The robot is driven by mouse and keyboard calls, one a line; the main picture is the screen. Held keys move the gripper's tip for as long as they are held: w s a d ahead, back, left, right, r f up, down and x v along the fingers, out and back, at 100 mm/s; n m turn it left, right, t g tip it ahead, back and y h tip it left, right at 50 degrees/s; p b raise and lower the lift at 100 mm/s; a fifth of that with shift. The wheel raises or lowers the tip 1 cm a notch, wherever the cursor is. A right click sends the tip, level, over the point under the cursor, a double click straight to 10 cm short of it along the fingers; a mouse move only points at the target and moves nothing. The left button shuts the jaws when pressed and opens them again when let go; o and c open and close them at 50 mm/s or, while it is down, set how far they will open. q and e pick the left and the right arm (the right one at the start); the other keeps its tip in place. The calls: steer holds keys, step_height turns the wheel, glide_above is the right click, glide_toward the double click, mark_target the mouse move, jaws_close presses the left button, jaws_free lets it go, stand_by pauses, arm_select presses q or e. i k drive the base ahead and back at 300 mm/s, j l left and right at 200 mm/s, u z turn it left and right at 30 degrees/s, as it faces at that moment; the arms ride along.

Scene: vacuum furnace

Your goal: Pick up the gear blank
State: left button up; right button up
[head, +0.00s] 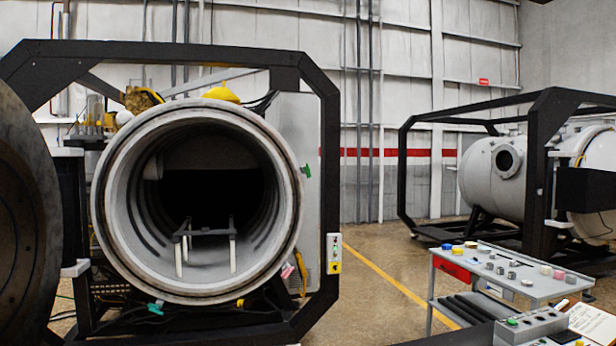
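I cannot pick out a gear blank for certain. Several small round pieces, grey, blue, yellow and pinkish, stand on the top of a grey cart (535,283) at the lower right; they are too small to identify. One of them is a grey piece (512,275) near the middle of the cart top. Neither of my grippers is in view.
An open round furnace chamber (112,215) in a black frame (328,180) fills the left, with a small rack (206,233) inside. Its dark door (22,225) stands at the far left. A second furnace (490,172) is behind right. Clear floor (385,250) lies between.

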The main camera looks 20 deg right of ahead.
mark_target(526, 284)
steer(key=z, duration=1.65)
steer(key=u, duration=0.3)
steer(key=i+j+u, duration=0.2)
steer(key=j, duration=0.35)
steer(key=i+j+u, duration=0.25)
steer(key=j, duration=0.25)
steer(key=i+j+u, duration=0.2)
steer(key=j, duration=0.25)
steer(key=i+j+u, duration=0.25)
steer(key=i+j, duration=0.3)
steer(key=i, duration=0.4)
steer(key=i+j, duration=0.15)
steer(key=i, duration=0.35)
steer(key=i+j+u, duration=0.1)
steer(key=i, duration=0.45)
steer(key=i+l+z, duration=0.2)
steer(key=i+z, duration=0.6)
steer(key=i, duration=0.15)
steer(key=i+z, duration=0.4)
steer(key=i+j+z, duration=0.4)
steer(key=i+l, duration=0.1)
